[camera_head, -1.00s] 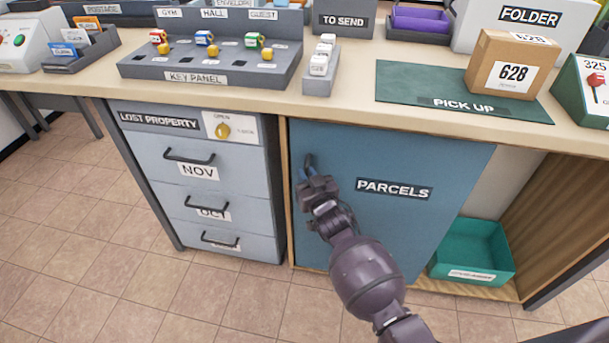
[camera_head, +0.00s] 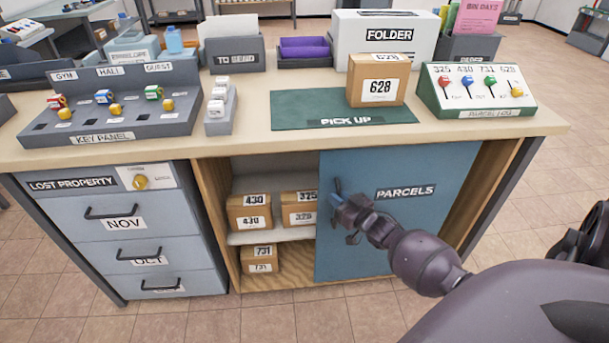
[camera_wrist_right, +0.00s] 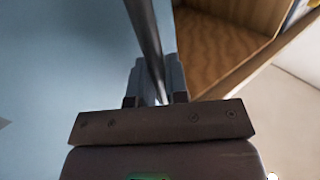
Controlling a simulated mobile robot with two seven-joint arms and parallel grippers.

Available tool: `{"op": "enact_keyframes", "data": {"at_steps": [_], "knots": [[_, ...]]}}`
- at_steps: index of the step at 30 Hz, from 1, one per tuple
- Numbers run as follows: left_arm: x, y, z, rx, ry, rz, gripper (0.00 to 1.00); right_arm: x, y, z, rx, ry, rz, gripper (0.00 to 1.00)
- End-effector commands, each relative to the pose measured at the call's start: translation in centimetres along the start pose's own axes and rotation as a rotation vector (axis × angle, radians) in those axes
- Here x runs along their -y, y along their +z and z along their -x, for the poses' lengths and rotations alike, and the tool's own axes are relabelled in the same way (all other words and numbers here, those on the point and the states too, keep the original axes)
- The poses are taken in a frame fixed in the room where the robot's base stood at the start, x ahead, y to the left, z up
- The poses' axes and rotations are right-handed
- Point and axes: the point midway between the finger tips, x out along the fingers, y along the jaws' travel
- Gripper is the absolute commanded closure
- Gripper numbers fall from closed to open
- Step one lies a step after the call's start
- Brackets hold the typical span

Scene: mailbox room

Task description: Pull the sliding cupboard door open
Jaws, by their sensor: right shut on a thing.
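The blue sliding cupboard door (camera_head: 400,222), labelled PARCELS, covers the right part of the cupboard under the counter. The left part of the cupboard is open. My right gripper (camera_head: 340,200) is at the door's left edge, shut on the dark upright door handle (camera_head: 335,185). In the right wrist view the handle (camera_wrist_right: 147,40) runs as a bar between the two fingers (camera_wrist_right: 157,85), with the blue door face (camera_wrist_right: 65,60) beside it. My left gripper is not in view.
Parcels 430 (camera_head: 249,212), 325 (camera_head: 299,208) and 731 (camera_head: 259,258) sit on shelves in the open part. Grey drawers (camera_head: 125,225) stand to the left. Parcel 628 (camera_head: 378,80) rests on the counter's green mat (camera_head: 300,110).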

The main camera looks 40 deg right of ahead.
Motion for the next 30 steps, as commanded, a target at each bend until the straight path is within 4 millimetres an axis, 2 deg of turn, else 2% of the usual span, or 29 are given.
{"op": "enact_keyframes", "data": {"at_steps": [1, 6, 12, 18, 29, 30], "knots": [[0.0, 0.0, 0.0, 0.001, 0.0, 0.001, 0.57, -1.5, 0.1, 1.0, 0.004, 0.001, 0.006, 1.0], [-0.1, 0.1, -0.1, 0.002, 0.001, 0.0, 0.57, -5.0, 0.2, 3.4, 0.004, 0.001, 0.004, 1.0], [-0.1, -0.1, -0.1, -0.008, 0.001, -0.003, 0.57, -7.6, 0.1, 5.1, 0.003, 0.0, 0.001, 1.0], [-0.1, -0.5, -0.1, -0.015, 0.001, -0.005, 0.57, -8.6, 0.1, 5.8, 0.0, 0.0, 0.0, 1.0], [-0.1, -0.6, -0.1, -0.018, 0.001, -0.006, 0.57, -8.7, 0.1, 5.8, 0.0, 0.0, 0.0, 1.0], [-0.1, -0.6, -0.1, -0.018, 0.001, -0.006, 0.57, -8.7, 0.1, 5.8, 0.0, 0.0, 0.0, 0.82]]}}
